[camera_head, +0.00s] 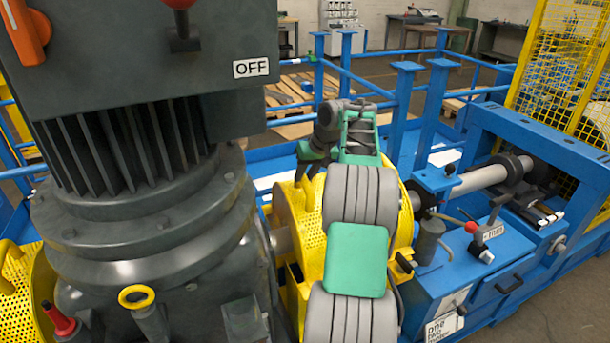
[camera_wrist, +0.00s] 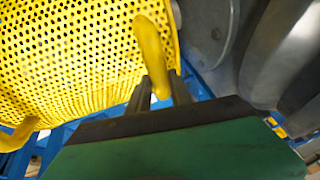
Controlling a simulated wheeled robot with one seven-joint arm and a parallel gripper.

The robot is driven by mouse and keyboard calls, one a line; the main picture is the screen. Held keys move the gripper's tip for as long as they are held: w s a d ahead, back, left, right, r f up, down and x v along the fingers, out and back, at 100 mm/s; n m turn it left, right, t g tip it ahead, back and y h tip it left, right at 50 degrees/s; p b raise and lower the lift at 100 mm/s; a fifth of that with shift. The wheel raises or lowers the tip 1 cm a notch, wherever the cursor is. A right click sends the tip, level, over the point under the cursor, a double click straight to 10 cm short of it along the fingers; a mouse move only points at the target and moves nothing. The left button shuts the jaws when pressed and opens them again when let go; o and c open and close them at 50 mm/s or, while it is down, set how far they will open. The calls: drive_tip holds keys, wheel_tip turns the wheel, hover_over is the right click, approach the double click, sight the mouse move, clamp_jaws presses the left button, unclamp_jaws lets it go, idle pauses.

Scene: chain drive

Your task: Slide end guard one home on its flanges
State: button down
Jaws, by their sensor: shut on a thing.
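A yellow perforated end guard (camera_head: 312,213) stands in the middle of the head view, partly hidden behind my grey and green arm. My gripper (camera_head: 309,172) is above its upper left part. In the wrist view the guard's perforated face (camera_wrist: 75,50) fills the upper left, with a curved yellow handle (camera_wrist: 150,45) rising from it. My gripper's dark fingers (camera_wrist: 158,88) are shut on this handle. The flanges cannot be made out clearly. Whether the guard touches its seat is hidden.
A large dark motor housing (camera_head: 140,215) with an OFF label stands close on the left. A grey shaft (camera_head: 480,180) and blue frame (camera_head: 540,145) lie to the right. Another yellow perforated guard (camera_head: 22,290) is at the lower left. A grey round flange-like part (camera_wrist: 207,30) is beside the guard.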

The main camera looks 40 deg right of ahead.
drive_tip(key=shift+a+f, duration=0.1)
drive_tip(key=shift+a, duration=0.05)
idle(0.7)
drive_tip(key=shift+w+a+b, duration=0.1)
drive_tip(key=shift+a+b, duration=0.85)
drive_tip(key=shift+a, duration=0.7)
drive_tip(key=c, duration=1.1)
unclamp_jaws()
drive_tip(key=shift+d, duration=0.1)
